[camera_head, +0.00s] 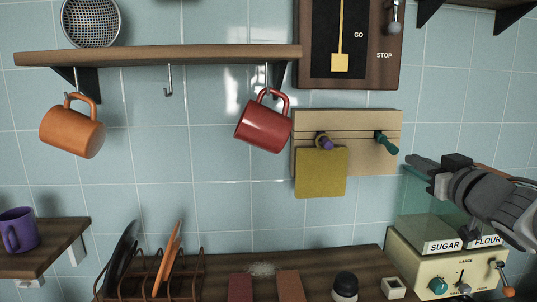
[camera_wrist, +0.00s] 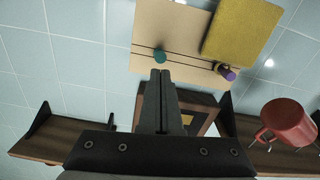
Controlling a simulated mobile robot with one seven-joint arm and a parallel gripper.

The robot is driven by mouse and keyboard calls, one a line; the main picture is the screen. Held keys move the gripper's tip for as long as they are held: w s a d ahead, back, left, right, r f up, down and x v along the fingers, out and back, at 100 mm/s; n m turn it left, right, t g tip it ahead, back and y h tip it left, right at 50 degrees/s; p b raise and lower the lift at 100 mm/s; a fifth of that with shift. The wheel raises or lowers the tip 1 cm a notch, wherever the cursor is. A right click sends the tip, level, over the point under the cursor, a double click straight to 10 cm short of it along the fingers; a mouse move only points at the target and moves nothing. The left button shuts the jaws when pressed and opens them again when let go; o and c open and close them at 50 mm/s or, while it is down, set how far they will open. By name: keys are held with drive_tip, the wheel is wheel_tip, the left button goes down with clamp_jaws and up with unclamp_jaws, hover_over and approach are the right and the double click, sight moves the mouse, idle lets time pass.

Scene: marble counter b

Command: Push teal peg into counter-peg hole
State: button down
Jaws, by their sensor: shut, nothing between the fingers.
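The teal peg (camera_head: 386,143) sticks out from the right part of a pale wooden board (camera_head: 365,166) on the tiled wall. It also shows in the wrist view (camera_wrist: 160,56), just beyond my fingertips. A purple peg (camera_head: 324,142) stands out to its left on the same board, with a yellow square cloth or pad (camera_head: 320,174) hanging at it. My gripper (camera_head: 412,160) is shut and empty, to the right of the teal peg and slightly lower in the head view. In the wrist view my fingers (camera_wrist: 161,74) point at the teal peg; I cannot tell if they touch it.
A red mug (camera_head: 264,127) hangs left of the board, and an orange mug (camera_head: 73,131) hangs further left under the shelf (camera_head: 160,56). Sugar and flour containers (camera_head: 440,246) stand below my gripper. A dish rack (camera_head: 150,275) stands lower left.

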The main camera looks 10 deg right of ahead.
sight(395, 151)
drive_tip(key=w+b, duration=0.1)
drive_tip(key=w, duration=0.2)
drive_tip(key=shift+w+d+f, duration=0.1)
drive_tip(key=shift+w+f, duration=0.05)
drive_tip(key=shift+w, duration=0.95)
